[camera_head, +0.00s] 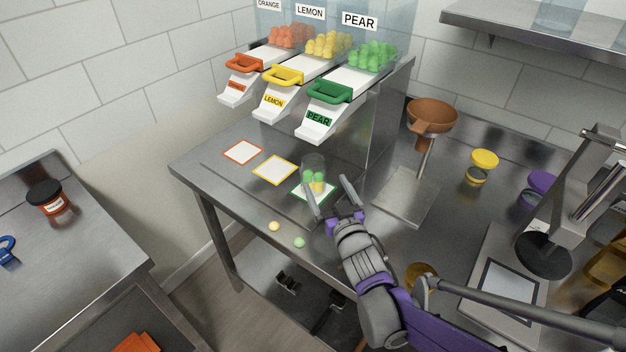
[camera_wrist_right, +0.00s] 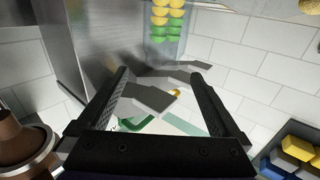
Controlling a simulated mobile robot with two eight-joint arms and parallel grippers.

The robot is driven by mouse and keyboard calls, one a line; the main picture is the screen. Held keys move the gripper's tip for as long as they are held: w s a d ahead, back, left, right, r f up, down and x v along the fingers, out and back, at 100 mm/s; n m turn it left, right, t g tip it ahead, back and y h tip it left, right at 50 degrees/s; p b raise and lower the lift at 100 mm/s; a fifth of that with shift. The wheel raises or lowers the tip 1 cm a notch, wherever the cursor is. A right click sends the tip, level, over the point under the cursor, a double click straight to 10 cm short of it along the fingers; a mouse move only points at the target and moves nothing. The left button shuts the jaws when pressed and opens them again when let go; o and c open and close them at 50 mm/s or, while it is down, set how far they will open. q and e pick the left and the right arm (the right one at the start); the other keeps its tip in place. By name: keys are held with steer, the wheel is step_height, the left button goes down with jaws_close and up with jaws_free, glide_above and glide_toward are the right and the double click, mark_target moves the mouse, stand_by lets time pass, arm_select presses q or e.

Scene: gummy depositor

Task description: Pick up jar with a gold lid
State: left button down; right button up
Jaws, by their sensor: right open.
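A clear jar (camera_head: 316,164) holding green and yellow gummies stands on the green-bordered card (camera_head: 300,187) below the PEAR chute. No lid shows on it. My right gripper (camera_head: 331,196) is open, its two fingers reaching toward this jar; one finger overlaps its lower edge in the picture. I cannot tell whether they touch. In the wrist view the open right gripper (camera_wrist_right: 172,100) has nothing clearly held between its fingers. A gold round piece (camera_head: 418,271), possibly a lid, lies right of my right forearm, partly hidden. My left gripper is not in view.
A yellow-lidded jar (camera_head: 484,159) and a purple-lidded jar (camera_head: 541,186) stand at the right. A brown funnel (camera_head: 432,116) on a stand rises right of the gripper. Two loose gummies (camera_head: 299,242) lie near the front edge. A dark-lidded jar (camera_head: 45,195) stands on the left table.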

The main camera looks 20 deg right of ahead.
mark_target(316, 171)
steer(key=w, duration=0.4)
steer(key=shift+a, duration=0.1)
steer(key=shift+w+a, duration=0.1)
steer(key=shift+w, duration=0.4)
steer(key=w, duration=0.3)
steer(key=w+p, duration=0.1)
steer(key=shift+w+a+f, duration=0.1)
steer(key=shift+w+a, duration=0.05)
steer(key=shift+a, duration=0.1)
steer(key=shift+c, duration=0.3)
steer(key=c, duration=1.4)
